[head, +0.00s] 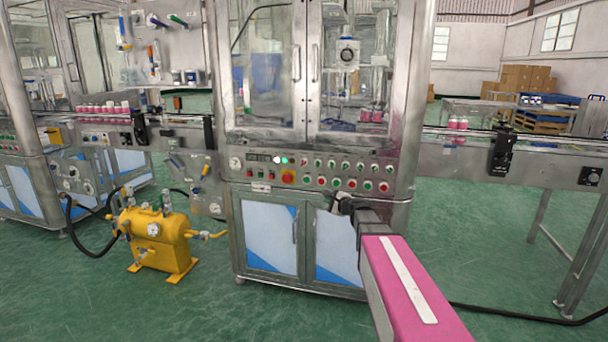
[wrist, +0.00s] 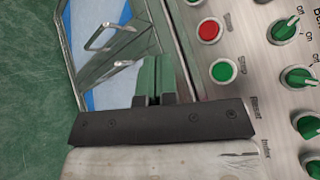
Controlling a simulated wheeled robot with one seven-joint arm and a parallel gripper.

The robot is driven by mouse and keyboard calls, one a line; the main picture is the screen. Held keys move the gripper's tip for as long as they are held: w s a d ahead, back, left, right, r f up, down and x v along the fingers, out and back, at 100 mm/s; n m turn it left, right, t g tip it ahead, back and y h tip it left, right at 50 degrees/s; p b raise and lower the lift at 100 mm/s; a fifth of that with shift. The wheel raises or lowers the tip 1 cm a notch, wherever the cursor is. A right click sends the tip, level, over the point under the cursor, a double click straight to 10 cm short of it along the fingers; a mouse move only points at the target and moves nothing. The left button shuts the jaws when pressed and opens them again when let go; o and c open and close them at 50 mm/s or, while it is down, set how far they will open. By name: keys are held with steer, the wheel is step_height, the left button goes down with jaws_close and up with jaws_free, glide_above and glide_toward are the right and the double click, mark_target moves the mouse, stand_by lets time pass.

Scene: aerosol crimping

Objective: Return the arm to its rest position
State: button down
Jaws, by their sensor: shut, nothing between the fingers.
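My gripper (head: 344,204) is at the front of the crimping machine, just below the lower edge of its control panel (head: 262,172) in the head view. My pink arm link reaches to it from the bottom right. The control panel (wrist: 255,75), with green and red buttons and green knobs, lies close on the right there. I cannot tell whether the gripper touches the machine.
A yellow pressure tank (head: 155,240) stands on the green floor at left. A conveyor (head: 540,150) with pink cans (head: 457,123) runs off to the right. Cabinet doors (head: 268,238) are below the panel. Open floor lies in front of the machine, with a black cable (head: 520,318) at right.

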steer(key=s+a+f+n+g+h, duration=0.1)
steer(key=s+f+n+g+h, duration=0.1)
steer(key=s+f+n+g, duration=0.75)
steer(key=s+a+f+n+g+h, duration=0.15)
steer(key=s+f+n, duration=0.4)
steer(key=s, duration=0.85)
steer(key=s+d+f+n+g+h, duration=0.2)
steer(key=s+d+f+h, duration=0.2)
steer(key=s, duration=0.4)
steer(key=shift+s+d+h, duration=0.25)
steer(key=shift+d+h, duration=0.3)
steer(key=shift+d, duration=0.15)
